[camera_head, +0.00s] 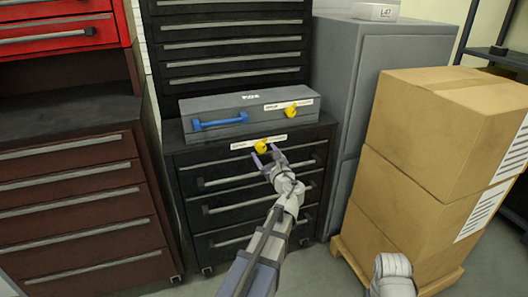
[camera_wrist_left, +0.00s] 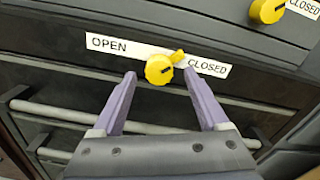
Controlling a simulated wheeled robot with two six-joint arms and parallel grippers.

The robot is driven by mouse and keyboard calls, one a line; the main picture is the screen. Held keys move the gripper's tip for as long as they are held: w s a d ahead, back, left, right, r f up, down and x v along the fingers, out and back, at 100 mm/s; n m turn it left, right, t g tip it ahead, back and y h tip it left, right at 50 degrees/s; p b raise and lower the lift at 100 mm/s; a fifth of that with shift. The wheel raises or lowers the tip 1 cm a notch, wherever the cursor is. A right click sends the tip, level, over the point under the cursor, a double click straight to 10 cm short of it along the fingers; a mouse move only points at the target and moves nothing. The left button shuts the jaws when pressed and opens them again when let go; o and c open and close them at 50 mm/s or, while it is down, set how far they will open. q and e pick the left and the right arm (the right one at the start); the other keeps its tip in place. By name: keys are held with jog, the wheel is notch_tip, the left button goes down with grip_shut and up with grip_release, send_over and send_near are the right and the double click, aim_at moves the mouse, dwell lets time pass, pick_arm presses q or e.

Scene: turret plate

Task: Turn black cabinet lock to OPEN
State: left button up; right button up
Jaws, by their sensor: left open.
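The black cabinet (camera_head: 190,155) stands in the middle of the head view, with a round yellow lock knob (camera_head: 262,146) on its top front strip. In the left wrist view the lock knob (camera_wrist_left: 158,70) sits between OPEN (camera_wrist_left: 106,44) on the left and CLOSED (camera_wrist_left: 208,66) on the right. Its small tab points up and right, toward the CLOSED side. My left gripper (camera_head: 267,155) is open in front of the knob. In the wrist view its purple fingers lie either side of and slightly below the knob, apparently not touching it.
A grey toolbox (camera_head: 240,112) with a blue handle and its own yellow knob (camera_head: 291,108) sits on the cabinet. Stacked cardboard boxes (camera_head: 440,170) stand at the right, a grey locker (camera_head: 375,55) behind. A brown drawer cabinet (camera_head: 75,190) is at the left. My right arm shows at bottom right.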

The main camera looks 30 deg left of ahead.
pick_arm(q)
jog(key=shift+w+a, duration=0.45)
jog(key=shift+a, duration=0.1)
jog(key=shift+c, duration=0.4)
grip_shut()
